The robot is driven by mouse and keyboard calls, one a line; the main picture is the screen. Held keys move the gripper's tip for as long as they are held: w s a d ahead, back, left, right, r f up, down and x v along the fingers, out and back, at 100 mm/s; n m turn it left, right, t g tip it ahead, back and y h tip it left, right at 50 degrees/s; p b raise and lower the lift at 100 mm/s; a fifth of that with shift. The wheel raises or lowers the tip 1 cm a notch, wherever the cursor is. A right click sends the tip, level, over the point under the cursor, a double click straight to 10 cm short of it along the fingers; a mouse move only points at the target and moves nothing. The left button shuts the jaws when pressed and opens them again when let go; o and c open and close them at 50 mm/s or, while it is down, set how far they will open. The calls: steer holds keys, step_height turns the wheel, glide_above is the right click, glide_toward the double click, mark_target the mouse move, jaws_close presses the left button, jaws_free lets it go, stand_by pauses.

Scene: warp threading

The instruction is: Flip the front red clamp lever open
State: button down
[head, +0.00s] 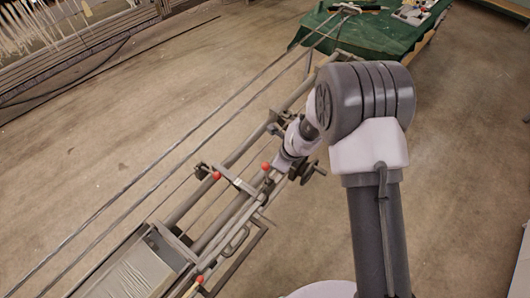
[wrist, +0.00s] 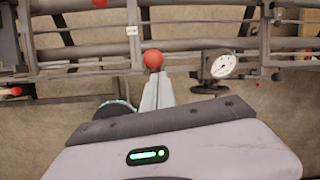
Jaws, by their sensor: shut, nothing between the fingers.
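A red ball-ended clamp lever (wrist: 153,59) is straight in front of my gripper (wrist: 153,78) in the wrist view. The fingers are shut with nothing between them, and their tips meet the ball's lower edge in the picture; I cannot tell whether they touch it. In the head view a red knob (head: 265,166) shows beside the end of my arm, where the fingers are hard to make out. Another red knob (head: 216,175) is to its left and a third (head: 200,279) is lower down. The lever's shaft is mostly hidden in the wrist view.
The levers sit on a long metal frame (head: 235,155) with rails running diagonally. A round dial (wrist: 223,66) is right of the ball, and another red-tipped lever (wrist: 15,91) is at far left. A green-covered table (head: 370,35) stands behind. Open floor lies left of the frame.

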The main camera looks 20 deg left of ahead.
steer(key=w+a+r+p, duration=0.1)
steer(key=a+r+p, duration=0.3)
steer(key=r, duration=0.4)
steer(key=shift+a+r+p, duration=0.15)
steer(key=shift+a+p, duration=0.25)
steer(key=shift+a, duration=0.05)
steer(key=shift+d, duration=0.1)
